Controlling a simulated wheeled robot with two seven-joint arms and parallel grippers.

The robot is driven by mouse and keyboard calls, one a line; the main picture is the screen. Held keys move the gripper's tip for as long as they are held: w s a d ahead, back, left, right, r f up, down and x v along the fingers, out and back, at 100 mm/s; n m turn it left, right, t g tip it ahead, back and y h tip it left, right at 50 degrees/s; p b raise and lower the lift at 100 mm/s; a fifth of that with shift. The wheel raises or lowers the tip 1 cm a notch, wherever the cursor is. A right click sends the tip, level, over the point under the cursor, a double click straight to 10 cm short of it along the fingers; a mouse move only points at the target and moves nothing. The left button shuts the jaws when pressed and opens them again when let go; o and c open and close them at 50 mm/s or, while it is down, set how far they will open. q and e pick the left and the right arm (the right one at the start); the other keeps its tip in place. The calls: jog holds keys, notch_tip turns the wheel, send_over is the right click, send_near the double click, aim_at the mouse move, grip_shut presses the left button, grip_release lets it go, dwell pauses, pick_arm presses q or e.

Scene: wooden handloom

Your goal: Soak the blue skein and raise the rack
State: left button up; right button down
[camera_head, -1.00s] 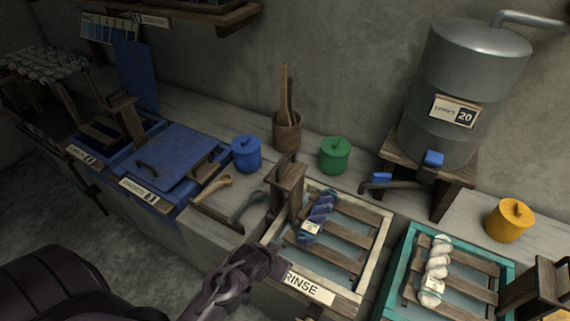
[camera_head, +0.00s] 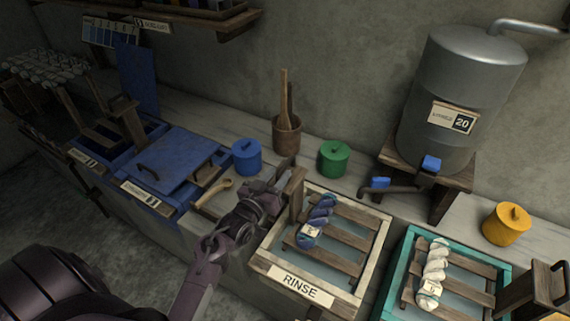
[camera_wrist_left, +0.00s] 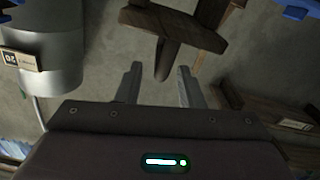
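The blue skein (camera_head: 317,222), with a small pale tag, lies on the slatted wooden rack (camera_head: 349,236) in the pale-framed tub labelled RINSE (camera_head: 300,285). Water shows below the slats. The rack's upright wooden handle (camera_head: 296,192) stands at its left end. My left gripper (camera_head: 281,174) is beside the top of this handle, partly covering it. In the left wrist view, the gripper's two fingers (camera_wrist_left: 160,88) are apart, with a wooden handle end (camera_wrist_left: 167,58) ahead of and between the tips. I cannot tell whether they touch it. My right gripper is out of view.
A teal tub (camera_head: 400,270) with a white skein (camera_head: 434,265) stands to the right. Blue vats with a lid (camera_head: 170,160) are at left. Blue (camera_head: 246,158), green (camera_head: 333,159) and yellow (camera_head: 506,224) pots and a metal tank (camera_head: 465,85) stand behind.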

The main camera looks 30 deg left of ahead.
aim_at(292, 156)
pick_arm(q)
jog(key=w+p, duration=0.1)
jog(key=w, duration=0.4)
jog(key=shift+d, duration=0.1)
jog(key=shift+s, duration=0.1)
grip_shut()
